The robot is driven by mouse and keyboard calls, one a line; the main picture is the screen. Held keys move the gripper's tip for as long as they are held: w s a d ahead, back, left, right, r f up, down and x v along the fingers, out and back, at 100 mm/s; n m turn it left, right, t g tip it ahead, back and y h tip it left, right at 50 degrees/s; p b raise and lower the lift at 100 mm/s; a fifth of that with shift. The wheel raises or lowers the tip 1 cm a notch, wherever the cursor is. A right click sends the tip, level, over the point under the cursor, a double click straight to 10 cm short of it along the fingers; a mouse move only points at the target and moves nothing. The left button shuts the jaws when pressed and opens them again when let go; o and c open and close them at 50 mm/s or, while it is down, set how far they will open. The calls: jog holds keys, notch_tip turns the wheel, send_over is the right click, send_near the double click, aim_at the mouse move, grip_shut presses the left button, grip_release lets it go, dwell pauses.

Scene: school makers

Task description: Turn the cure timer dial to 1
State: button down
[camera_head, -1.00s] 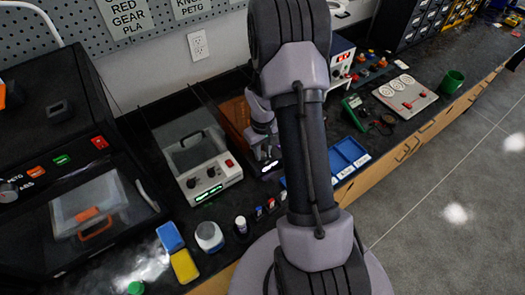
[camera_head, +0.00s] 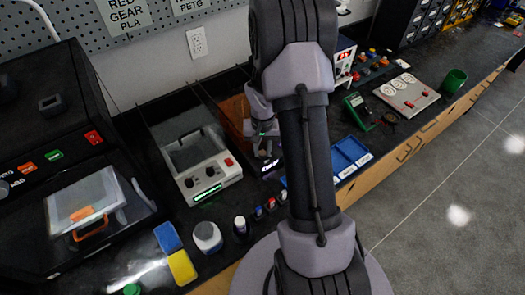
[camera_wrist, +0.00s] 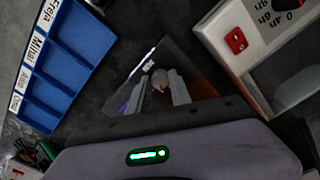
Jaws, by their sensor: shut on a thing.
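The panel has a lit purple strip and a small white label patch, too blurred to read. The dial's pointer and number marks cannot be made out. In the head view my gripper (camera_head: 266,152) is at the front of the box, partly hidden by my arm.
A white device (camera_head: 207,170) with two black knobs and a red switch stands close to the left. A blue divided tray (camera_head: 345,155) lies to the right. Small bottles (camera_head: 240,225) stand in front. A black printer (camera_head: 60,170) fills the far left.

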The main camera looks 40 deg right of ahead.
aim_at(262, 153)
jog(key=shift+m, duration=0.6)
jog(key=c, duration=1.2)
grip_release()
jog(key=shift+o, duration=0.2)
jog(key=shift+r, duration=0.1)
notch_tip(262, 153, up, 17)
jog(key=p, duration=0.5)
jog(key=shift+r, duration=0.15)
